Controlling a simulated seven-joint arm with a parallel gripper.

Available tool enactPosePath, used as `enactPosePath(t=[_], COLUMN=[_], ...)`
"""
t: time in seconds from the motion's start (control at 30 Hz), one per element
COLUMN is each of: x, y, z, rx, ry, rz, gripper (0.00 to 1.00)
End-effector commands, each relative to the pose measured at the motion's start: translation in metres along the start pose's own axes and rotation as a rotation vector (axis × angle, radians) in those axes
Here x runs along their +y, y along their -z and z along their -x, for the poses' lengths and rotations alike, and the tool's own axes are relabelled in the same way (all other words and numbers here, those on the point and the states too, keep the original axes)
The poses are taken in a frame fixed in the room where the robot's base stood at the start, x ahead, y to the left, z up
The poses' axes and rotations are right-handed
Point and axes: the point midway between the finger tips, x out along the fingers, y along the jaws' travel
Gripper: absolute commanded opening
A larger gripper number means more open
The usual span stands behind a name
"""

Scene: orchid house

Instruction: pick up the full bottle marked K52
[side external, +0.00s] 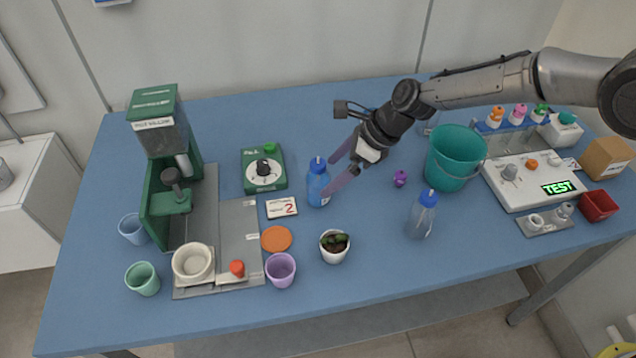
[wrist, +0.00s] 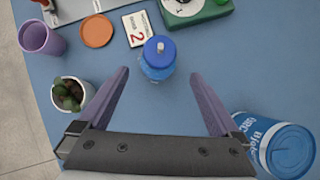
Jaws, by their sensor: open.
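A blue bottle (side external: 318,185) with a blue cap stands upright near the table's middle, beside a card reading 2. It looks blue throughout; no K52 mark is legible. My gripper (side external: 329,177) is open, reaching in from the right, with its fingertips close to this bottle. In the wrist view the bottle (wrist: 157,62) stands between the lines of the two fingers, at or just beyond the tips (wrist: 159,74), with gaps on both sides. A second, clearer bottle (side external: 421,215) with a blue cap stands upright to the right; its mark is not readable.
A blue container with white lettering (wrist: 282,145) is beside my right finger in the wrist view. A potted plant (side external: 335,246), orange disc (side external: 276,239), number card (side external: 281,207) and green dial device (side external: 264,170) surround the bottle. A teal bucket (side external: 453,160) stands right.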

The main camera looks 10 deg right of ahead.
Motion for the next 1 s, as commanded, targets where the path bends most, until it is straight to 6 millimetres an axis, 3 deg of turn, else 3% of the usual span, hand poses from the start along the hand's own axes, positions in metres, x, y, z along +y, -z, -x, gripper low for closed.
enactPosePath(t=[0.17,0.5,0.8,1.0], x=[0.001,0.004,0.004,0.004], y=[0.000,-0.001,-0.001,-0.001], z=[-0.011,-0.054,-0.058,-0.058], rx=[-0.001,0.000,-0.001,-0.001], ry=[0.000,0.000,0.000,0.000], rz=[0.000,0.001,0.001,0.000], gripper=[0.99,0.99,0.99,0.65])
